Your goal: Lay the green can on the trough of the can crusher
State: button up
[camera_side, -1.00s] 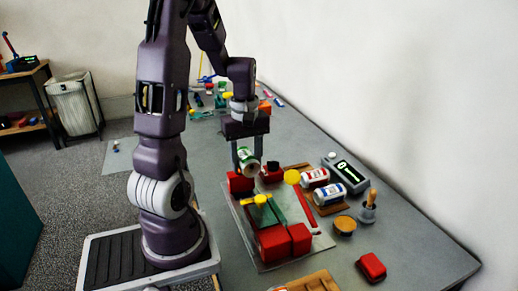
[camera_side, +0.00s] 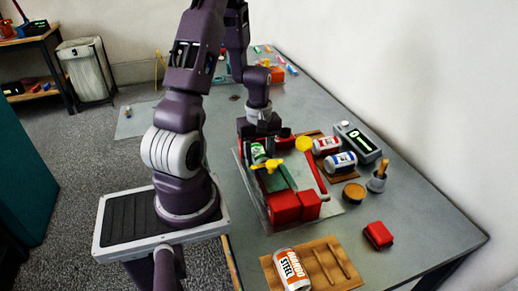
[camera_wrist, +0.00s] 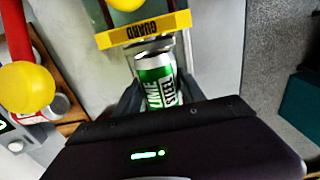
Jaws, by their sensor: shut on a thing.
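The green can (camera_side: 258,153) is low down at the can crusher, by the back end of its bed and behind the yellow handle (camera_side: 268,165). It lies on its side. In the wrist view the green and white can (camera_wrist: 158,82) sits between the fingers of my gripper (camera_wrist: 155,95), near the yellow guard bar (camera_wrist: 145,32). My gripper (camera_side: 262,148) is shut on the can from above. The crusher has red end blocks (camera_side: 295,207), a green slide and a clear base plate (camera_side: 328,211). The trough under the can is hidden, so I cannot tell whether the can touches it.
A red lever with a yellow knob (camera_side: 304,144) rises just right of the gripper. Red (camera_side: 327,145) and blue-white (camera_side: 340,162) cans lie on a wooden rack.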

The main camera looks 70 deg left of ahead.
jog(key=shift+f, duration=0.15)
dwell(0.6)
jog(key=o, duration=1)
jog(key=shift+r, duration=3.55)
